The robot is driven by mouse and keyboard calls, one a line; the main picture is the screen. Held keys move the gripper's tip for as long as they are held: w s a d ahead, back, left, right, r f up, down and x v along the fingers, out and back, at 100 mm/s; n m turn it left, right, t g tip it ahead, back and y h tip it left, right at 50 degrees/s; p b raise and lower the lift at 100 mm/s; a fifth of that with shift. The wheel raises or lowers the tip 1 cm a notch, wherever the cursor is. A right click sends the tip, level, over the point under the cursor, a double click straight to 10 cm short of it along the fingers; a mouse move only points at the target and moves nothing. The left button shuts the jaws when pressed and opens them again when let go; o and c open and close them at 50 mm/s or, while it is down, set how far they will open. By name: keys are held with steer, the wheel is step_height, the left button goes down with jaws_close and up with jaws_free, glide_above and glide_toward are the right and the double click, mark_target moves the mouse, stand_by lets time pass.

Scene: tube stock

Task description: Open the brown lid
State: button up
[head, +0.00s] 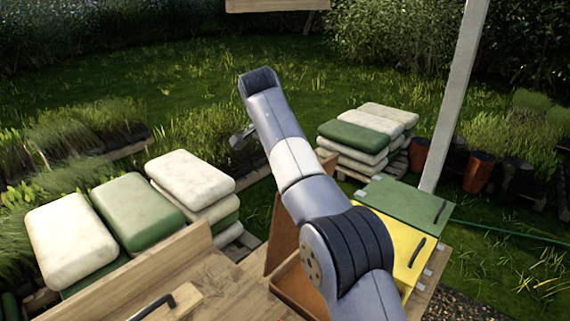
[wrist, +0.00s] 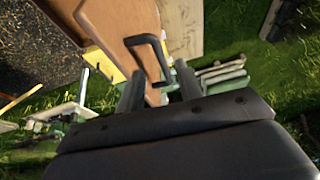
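The brown lid (head: 284,240) stands raised, close to upright, in the head view, partly hidden behind my arm. Beneath it a brown-sided box opening (head: 297,291) shows, also partly covered by my arm. In the wrist view the brown lid (wrist: 115,22) fills the upper middle, with its black bar handle (wrist: 153,42) facing me. My gripper (wrist: 160,74) is open, its two dark fingers apart. The lower end of the handle appears between or just beyond the fingertips; I cannot tell whether they touch it. In the head view the gripper is mostly hidden, with a grey part (head: 243,137) showing left of the arm.
A green lid (head: 405,208) and a yellow lid (head: 392,243), each with a black handle, lie shut to the right. A wooden board (head: 165,262) and another dark handle (head: 152,306) are at the front left. Stacked sacks (head: 190,178) and a pale post (head: 455,95) stand beyond.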

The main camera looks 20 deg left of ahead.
steer(key=shift+r, duration=0.1)
steer(key=shift+c, duration=0.5)
steer(key=shift+d+r, duration=0.1)
steer(key=shift+d, duration=0.05)
steer(key=shift+c, duration=0.7)
steer(key=d+r+y, duration=0.1)
steer(key=d, duration=0.1)
steer(key=d+r+y, duration=0.1)
steer(key=d+r+n+y, duration=0.1)
steer(key=d, duration=0.1)
steer(key=shift+w+d+r+t, duration=0.1)
steer(key=shift+d+r+t, duration=0.2)
steer(key=shift+r+t, duration=0.1)
jaws_close()
steer(key=shift+y, duration=0.5)
steer(key=x, duration=0.9)
steer(key=shift+w+d+f, duration=0.15)
steer(key=shift+d+f, duration=0.15)
